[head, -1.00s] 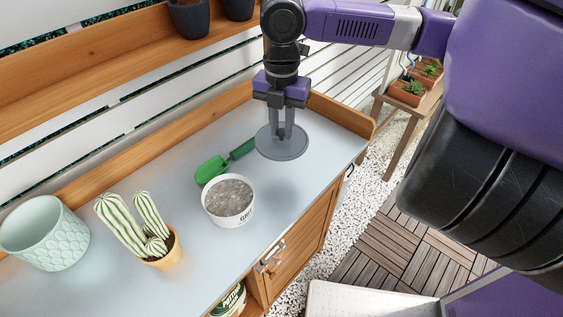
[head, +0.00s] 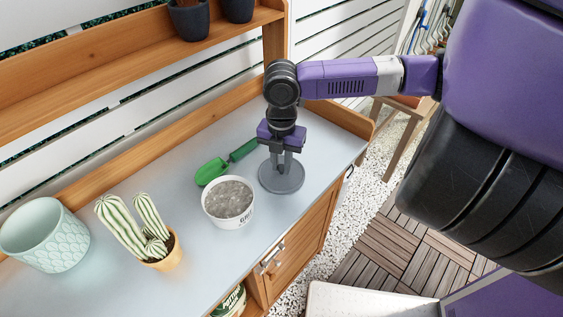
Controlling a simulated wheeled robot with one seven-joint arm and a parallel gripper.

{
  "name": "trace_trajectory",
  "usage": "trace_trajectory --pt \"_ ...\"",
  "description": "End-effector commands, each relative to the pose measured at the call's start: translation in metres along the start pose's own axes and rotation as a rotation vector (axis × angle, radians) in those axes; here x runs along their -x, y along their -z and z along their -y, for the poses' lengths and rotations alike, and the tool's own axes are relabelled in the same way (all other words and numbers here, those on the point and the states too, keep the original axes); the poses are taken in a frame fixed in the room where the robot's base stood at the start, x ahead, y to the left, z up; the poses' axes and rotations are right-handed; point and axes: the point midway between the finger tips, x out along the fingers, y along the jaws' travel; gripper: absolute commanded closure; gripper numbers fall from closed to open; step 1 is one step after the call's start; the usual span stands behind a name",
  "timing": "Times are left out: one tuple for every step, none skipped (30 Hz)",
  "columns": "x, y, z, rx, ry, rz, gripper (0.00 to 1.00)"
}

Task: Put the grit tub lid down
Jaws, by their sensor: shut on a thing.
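My gripper (head: 282,166) points straight down near the right end of the bench and is shut on the grey round grit tub lid (head: 290,183). The lid is level and sits at or just above the bench top; I cannot tell whether it touches. The white grit tub (head: 230,215) stands open to the left of the lid, filled with grey grit. The gripper's fingertips partly cover the lid's middle.
A green trowel (head: 213,170) lies behind the tub, close to the lid. The grey bench top (head: 325,150) is clear to the right of the lid.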

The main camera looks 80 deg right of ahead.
Motion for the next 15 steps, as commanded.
trace_trajectory --pt "0.0003 -0.0001 0.0000 0.000 0.000 0.000 1.00" --pt "0.0003 -0.0001 0.0000 0.000 0.000 0.000 1.00" --pt "0.0002 -0.0001 0.0000 0.000 0.000 0.000 1.00" --pt "-0.0003 -0.0001 0.0000 0.000 0.000 0.000 1.00" --pt "-0.0011 0.0000 0.0000 0.000 0.000 0.000 1.00" --pt "-0.0025 0.0000 0.0000 0.000 0.000 0.000 1.00" --pt "-0.0034 0.0001 0.0000 0.000 0.000 0.000 1.00" --pt "-0.0027 -0.0001 0.0000 0.000 0.000 0.000 0.76" --pt "-0.0023 -0.0001 0.0001 0.000 0.000 0.000 0.68" --pt "-0.0023 -0.0001 0.0001 0.000 0.000 0.000 0.62" --pt "-0.0023 -0.0001 0.0001 0.000 0.000 0.000 0.58" --pt "-0.0023 -0.0001 0.0001 0.000 0.000 0.000 0.58" --pt "-0.0023 -0.0001 0.0001 0.000 0.000 0.000 0.58" --pt "-0.0022 -0.0001 0.0000 0.000 0.000 0.000 0.58" --pt "-0.0022 -0.0001 0.0001 0.000 0.000 0.000 0.58"
